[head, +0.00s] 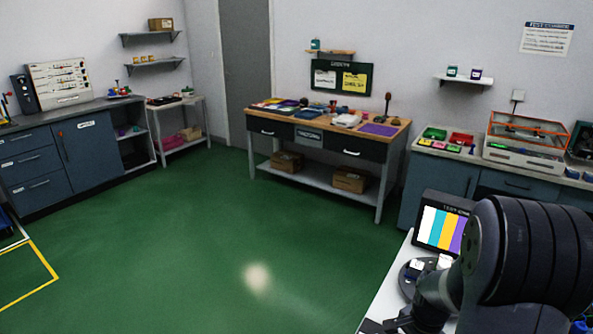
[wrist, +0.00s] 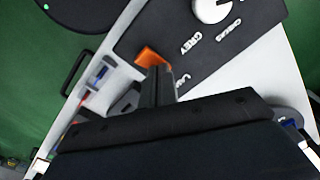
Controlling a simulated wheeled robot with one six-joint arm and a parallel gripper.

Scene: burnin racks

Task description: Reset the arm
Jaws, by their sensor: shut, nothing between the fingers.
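My arm (head: 505,255) fills the lower right of the head view, folded over a white bench (head: 372,308). The fingers cannot be clearly made out there. In the wrist view my gripper (wrist: 160,78) is shut and empty, with an orange piece showing at its tip. It is over the white bench, beside a black board (wrist: 190,50) with white lettering, partly readable as "GREY". A white round piece (wrist: 210,10) sits on the board at the top edge. The dark gripper body hides much of the lower wrist view.
A screen with coloured stripes (head: 442,228) stands on the bench close to my arm. A wooden-topped workbench (head: 398,135) stands at the back wall, blue cabinets (head: 92,145) at the left, and a counter with trays (head: 480,160) at the right. The green floor (head: 190,235) is clear.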

